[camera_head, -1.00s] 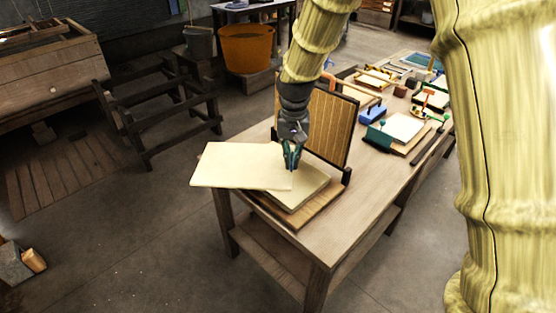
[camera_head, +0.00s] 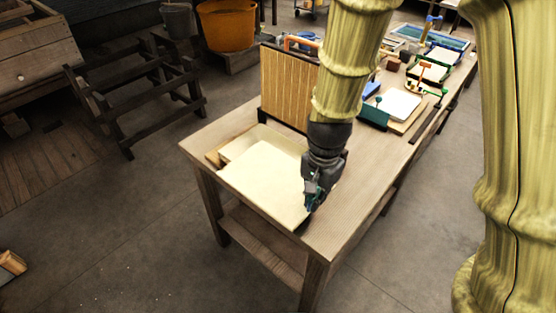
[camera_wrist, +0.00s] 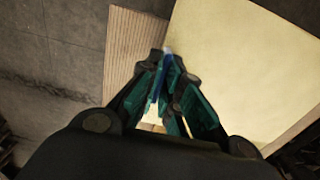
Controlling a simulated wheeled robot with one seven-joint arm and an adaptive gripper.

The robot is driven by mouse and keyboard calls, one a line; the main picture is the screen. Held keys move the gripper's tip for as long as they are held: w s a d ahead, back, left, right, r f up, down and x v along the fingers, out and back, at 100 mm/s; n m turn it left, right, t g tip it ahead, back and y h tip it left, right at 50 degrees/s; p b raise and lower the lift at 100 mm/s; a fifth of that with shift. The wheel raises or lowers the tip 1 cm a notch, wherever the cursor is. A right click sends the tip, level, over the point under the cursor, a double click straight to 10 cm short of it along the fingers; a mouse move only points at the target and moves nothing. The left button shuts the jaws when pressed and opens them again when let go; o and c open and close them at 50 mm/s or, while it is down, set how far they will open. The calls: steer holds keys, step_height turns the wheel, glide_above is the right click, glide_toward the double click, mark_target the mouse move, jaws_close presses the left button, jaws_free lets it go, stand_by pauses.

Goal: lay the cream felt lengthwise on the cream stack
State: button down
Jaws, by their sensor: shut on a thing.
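The cream felt (camera_head: 268,182) is a flat, pale sheet at the near end of the table. It also fills the right of the wrist view (camera_wrist: 235,60). My gripper (camera_head: 309,205) is shut on its right edge, near the front corner; the fingertips (camera_wrist: 168,56) meet at that edge in the wrist view. The cream stack (camera_head: 238,144) shows behind and left of the felt, on a wooden board (camera_head: 213,158). The felt covers much of the stack and is shifted toward the table's front edge. I cannot tell how much it touches the stack.
A ribbed brown panel (camera_head: 287,88) stands upright just behind the stack. A teal block (camera_head: 373,117) and a board with a white sheet (camera_head: 398,104) lie farther right. The wooden table (camera_head: 345,205) is bare right of my gripper. Its front edge is close to the felt.

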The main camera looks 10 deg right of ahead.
steer(key=shift+w+d, duration=0.1)
steer(key=shift+w, duration=0.3)
steer(key=w+p, duration=0.1)
steer(key=w, duration=0.3)
steer(key=w+f+p, duration=0.1)
steer(key=w, duration=0.4)
steer(key=w+d+p, duration=0.1)
steer(key=w, duration=0.4)
steer(key=shift+w+f, duration=0.2)
steer(key=shift+w, duration=0.05)
steer(key=shift+f+p, duration=0.75)
steer(key=shift+f, duration=1.05)
steer(key=c, duration=1.6)
jaws_free()
steer(key=shift+d+r+b, duration=0.1)
steer(key=shift+r+b, duration=1.15)
steer(key=shift+r, duration=4.8)
